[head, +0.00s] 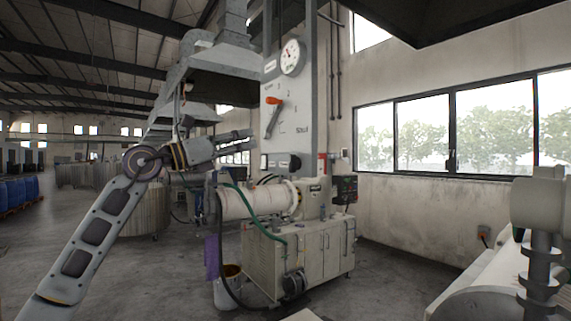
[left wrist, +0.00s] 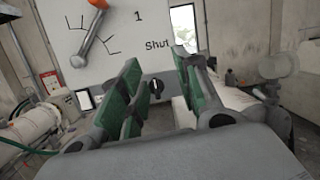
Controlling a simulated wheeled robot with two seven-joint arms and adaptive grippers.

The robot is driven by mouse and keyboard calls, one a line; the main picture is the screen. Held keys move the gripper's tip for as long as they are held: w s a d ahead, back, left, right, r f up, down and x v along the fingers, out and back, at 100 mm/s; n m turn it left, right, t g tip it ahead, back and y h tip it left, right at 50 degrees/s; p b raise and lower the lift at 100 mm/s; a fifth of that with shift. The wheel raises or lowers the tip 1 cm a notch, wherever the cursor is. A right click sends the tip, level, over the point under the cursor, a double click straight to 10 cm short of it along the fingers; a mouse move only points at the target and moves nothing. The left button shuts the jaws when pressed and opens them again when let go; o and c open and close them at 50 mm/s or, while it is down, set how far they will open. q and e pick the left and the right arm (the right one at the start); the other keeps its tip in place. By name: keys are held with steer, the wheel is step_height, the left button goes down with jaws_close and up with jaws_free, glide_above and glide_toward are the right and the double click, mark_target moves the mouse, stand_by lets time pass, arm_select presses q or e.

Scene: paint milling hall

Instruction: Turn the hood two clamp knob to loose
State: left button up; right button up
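A black round knob (head: 294,162) sits low on the grey upright panel (head: 297,100). In the left wrist view the black knob (left wrist: 156,87) shows between the fingers, with a pale mark on its face pointing about upright. I cannot read a label for it. My left gripper (head: 246,141) is in front of the panel, left of and a little above the knob in the head view. In the left wrist view the left gripper (left wrist: 163,88) is open and empty, its green pads apart, not touching the knob. My right gripper is not in view.
An orange-tipped lever (head: 272,110) and a round gauge (head: 292,56) are on the panel above the knob. A white bucket (head: 228,290) is on the floor.

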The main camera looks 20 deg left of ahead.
mark_target(290, 162)
arm_select(q)
steer(key=f+y, duration=0.1)
steer(key=w+f+y, duration=0.1)
steer(key=f, duration=0.1)
steer(key=w+f+g+y, duration=0.1)
steer(key=f, duration=0.1)
steer(key=shift+a+f, duration=0.2)
steer(key=shift+a, duration=0.15)
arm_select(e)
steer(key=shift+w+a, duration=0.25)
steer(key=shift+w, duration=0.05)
arm_select(q)
steer(key=shift+w, duration=0.15)
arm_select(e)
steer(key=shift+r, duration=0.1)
